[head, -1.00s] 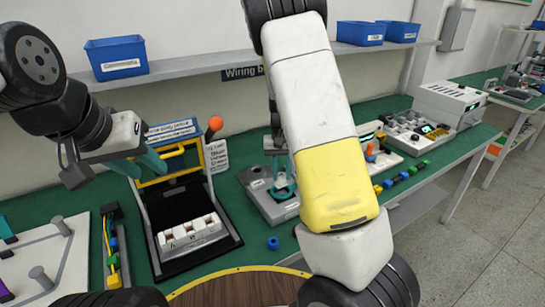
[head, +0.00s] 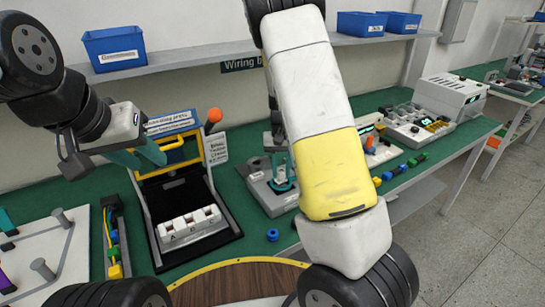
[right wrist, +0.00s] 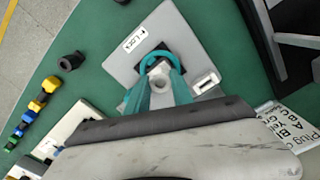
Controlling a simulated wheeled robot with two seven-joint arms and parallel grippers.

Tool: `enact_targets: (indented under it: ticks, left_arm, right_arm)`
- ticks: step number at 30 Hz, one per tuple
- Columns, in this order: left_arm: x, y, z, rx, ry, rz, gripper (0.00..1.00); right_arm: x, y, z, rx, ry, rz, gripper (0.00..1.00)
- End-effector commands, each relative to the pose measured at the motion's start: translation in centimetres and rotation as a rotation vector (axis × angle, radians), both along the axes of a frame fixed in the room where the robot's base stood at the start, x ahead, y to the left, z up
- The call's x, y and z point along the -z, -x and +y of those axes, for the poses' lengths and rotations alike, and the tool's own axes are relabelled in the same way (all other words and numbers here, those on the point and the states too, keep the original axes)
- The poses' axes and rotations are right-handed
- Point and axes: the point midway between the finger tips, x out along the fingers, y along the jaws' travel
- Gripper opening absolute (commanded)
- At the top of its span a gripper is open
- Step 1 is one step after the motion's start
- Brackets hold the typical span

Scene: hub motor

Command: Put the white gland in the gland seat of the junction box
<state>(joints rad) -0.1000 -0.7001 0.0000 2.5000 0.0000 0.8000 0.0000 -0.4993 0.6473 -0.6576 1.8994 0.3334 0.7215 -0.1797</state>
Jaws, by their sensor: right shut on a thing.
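The white gland (right wrist: 162,85) shows as a small pale ring in the right wrist view. My right gripper (right wrist: 159,94) is shut on it, with one teal finger at each side. They are above a grey box (right wrist: 187,38) with a "Lock" label and a teal curved piece just beyond the fingertips. In the head view the right gripper (head: 281,176) is at the same grey box (head: 256,184), and the gland cannot be made out. I cannot tell whether the gland touches the box. My left gripper (head: 139,156) is open and empty beside the upright yellow-handled frame.
A black open case (head: 188,250) with a white lettered terminal block (head: 189,226) stands left of the grey box. A blue ring (head: 273,235) lies in front. Coloured small parts (head: 403,167) and instruments (head: 419,125) are to the right. My right arm hides the middle.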

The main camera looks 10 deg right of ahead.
Motion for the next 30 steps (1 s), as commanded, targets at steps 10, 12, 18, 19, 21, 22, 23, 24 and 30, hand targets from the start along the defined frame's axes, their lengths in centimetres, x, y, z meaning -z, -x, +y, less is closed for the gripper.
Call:
enact_targets:
  ticks: [10,12,18,19,21,22,23,24,30]
  left_arm:
    - [0.0,0.0,0.0,0.0,0.0,0.0,0.36]
    - [0.0,0.0,0.0,0.0,0.0,0.0,0.36]
    - [0.0,0.0,0.0,0.0,0.0,0.0,0.36]
    - [0.0,0.0,0.0,0.0,0.0,0.0,0.36]
    - [0.0,0.0,0.0,0.0,0.0,0.0,0.36]
    - [0.0,0.0,0.0,0.0,0.0,0.0,0.36]
    - [0.0,0.0,0.0,0.0,0.0,0.0,0.36]
    - [0.0,0.0,0.0,0.0,0.0,0.0,0.36]
    - [0.0,0.0,0.0,0.0,0.0,0.0,0.36]
  right_arm:
    - [0.02,0.02,0.04,-0.002,0.0,0.0,0.0]
    - [0.02,0.02,0.04,-0.002,0.001,0.0,0.0]
    - [0.1,0.03,0.03,-0.002,0.001,0.0,0.0]
    - [0.14,0.03,0.03,-0.001,0.001,0.0,0.0]
    - [0.25,0.04,0.03,-0.001,0.001,0.001,0.0]
    - [0.31,0.04,0.03,-0.001,0.001,0.001,0.0]
    - [0.37,0.04,0.02,-0.001,0.001,0.001,0.0]
    - [0.46,0.04,0.01,-0.001,0.001,0.001,0.0]
    - [0.87,0.04,-0.01,0.0,0.001,0.001,0.0]
